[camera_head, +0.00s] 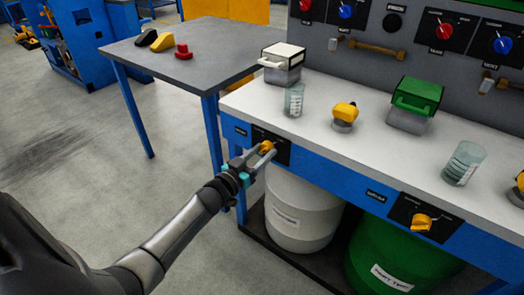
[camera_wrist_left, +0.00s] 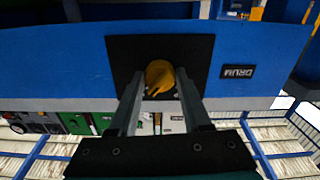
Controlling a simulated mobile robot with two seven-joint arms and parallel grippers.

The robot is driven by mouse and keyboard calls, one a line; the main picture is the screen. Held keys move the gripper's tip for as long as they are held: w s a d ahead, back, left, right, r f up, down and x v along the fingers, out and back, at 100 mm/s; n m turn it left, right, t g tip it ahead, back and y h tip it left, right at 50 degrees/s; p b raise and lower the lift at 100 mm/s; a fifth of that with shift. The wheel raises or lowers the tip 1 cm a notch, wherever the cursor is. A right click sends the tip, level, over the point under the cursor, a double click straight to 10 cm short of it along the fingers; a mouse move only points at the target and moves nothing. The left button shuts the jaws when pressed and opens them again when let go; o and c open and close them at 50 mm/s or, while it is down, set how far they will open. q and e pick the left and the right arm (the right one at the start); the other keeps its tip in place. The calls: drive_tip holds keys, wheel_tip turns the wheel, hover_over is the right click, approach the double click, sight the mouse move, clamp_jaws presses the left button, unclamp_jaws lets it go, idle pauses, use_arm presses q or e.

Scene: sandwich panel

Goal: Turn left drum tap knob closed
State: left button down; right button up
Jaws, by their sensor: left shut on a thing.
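The left drum tap knob (camera_head: 267,147) is yellow and sits on a black plate on the blue front of the bench, above the white drum (camera_head: 298,212). My left gripper (camera_head: 262,157) is at this knob, with its fingers on either side of it. In the left wrist view the knob (camera_wrist_left: 159,77) lies between the two fingertips of the gripper (camera_wrist_left: 159,88), which is shut on it. The knob's turned position is hard to read behind the fingers. My right gripper is not in view.
Another yellow knob (camera_head: 422,221) sits on the bench front above a green drum (camera_head: 385,262). On the bench top (camera_head: 330,125) stand a white-lidded box (camera_head: 282,62), a green-lidded box (camera_head: 415,103) and glass beakers. A grey side table (camera_head: 205,50) stands behind left. Open floor lies left.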

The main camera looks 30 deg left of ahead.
use_arm(q)
drive_tip(key=n+p, duration=0.3)
drive_tip(key=n, duration=0.3)
drive_tip(key=shift+r+p, duration=0.1)
drive_tip(key=shift+p, duration=0.3)
drive_tip(key=n, duration=0.2)
drive_tip(key=shift+n+p, duration=0.3)
drive_tip(key=n, duration=0.3)
drive_tip(key=shift+n, duration=0.3)
drive_tip(key=n, duration=0.3)
drive_tip(key=shift+n, duration=0.8)
drive_tip(key=shift+d, duration=0.1)
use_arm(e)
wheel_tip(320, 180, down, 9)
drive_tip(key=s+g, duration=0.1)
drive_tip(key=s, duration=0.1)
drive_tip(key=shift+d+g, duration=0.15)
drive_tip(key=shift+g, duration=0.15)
use_arm(q)
drive_tip(key=shift+n, duration=0.3)
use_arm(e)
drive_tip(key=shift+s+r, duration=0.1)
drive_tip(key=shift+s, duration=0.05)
use_arm(q)
drive_tip(key=shift+c, duration=1.8)
unclamp_jaws()
